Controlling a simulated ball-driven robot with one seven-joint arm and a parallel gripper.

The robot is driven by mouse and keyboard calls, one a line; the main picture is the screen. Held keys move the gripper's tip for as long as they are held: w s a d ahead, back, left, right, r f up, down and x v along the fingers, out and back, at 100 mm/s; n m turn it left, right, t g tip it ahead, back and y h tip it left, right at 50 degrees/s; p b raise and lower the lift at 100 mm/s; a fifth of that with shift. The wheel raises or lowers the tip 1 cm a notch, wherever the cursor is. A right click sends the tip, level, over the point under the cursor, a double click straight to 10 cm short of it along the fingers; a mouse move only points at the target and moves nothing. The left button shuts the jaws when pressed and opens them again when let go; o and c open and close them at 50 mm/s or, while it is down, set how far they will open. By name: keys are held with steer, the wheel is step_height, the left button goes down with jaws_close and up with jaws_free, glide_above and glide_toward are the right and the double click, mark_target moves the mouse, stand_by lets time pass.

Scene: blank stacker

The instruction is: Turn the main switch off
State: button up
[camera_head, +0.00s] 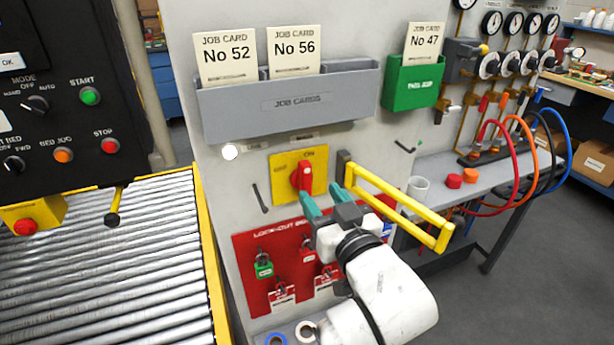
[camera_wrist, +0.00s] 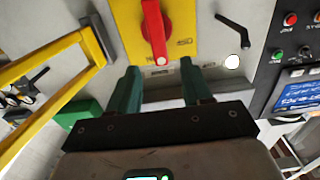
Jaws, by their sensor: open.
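The main switch is a red handle (camera_head: 302,177) on a yellow plate (camera_head: 284,187) on the grey panel. The handle stands roughly upright, its upper end towards the ON mark; the OFF mark is to its left. In the wrist view, which looks upside down, the red handle (camera_wrist: 153,25) hangs from the top on the yellow plate (camera_wrist: 185,22). My gripper (camera_head: 320,195) has two green fingers. It is open just below and right of the handle in the head view. In the wrist view the gap between its fingers (camera_wrist: 160,75) faces the handle's end, with nothing between them.
A yellow guard bar (camera_head: 400,208) sticks out right of the switch, close to my gripper. A red lock-out board (camera_head: 244,246) with padlocks is below. A grey job card rack (camera_head: 290,103) is above. A black hook (camera_head: 261,198) is left of the plate.

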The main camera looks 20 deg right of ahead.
mark_target(307, 177)
steer(key=w, duration=0.7)
steer(key=shift+c, duration=0.2)
steer(key=c, duration=0.7)
steer(key=shift+o, duration=0.2)
steer(key=shift+p, duration=0.3)
